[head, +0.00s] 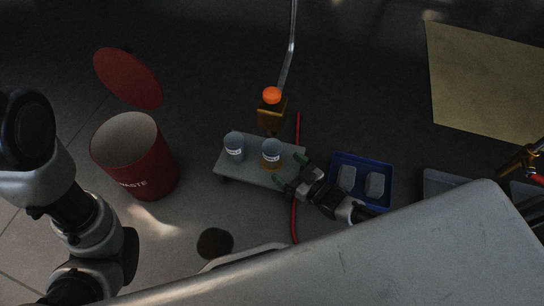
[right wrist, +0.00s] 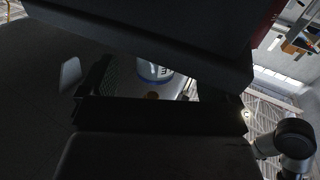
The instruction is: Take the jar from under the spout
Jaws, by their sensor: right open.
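A clear jar (head: 271,148) with a white label and amber liquid in its lower part stands upright on a low grey stand (head: 224,170). It is below a brass spout (head: 271,117) with an orange cap. My right gripper (head: 291,173) is just to the lower right of this jar, open and empty, with its green-tipped fingers spread toward it. In the right wrist view, part of a labelled jar (right wrist: 154,72) shows between dark gripper parts, which hide the rest. My left arm is at the left edge; its gripper does not show.
A second labelled jar (head: 234,147) stands left on the same stand. A red waste bin (head: 150,178) is further left. A blue tray (head: 377,160) with pale pieces lies right of my right gripper. A red cable (head: 298,130) runs behind the stand.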

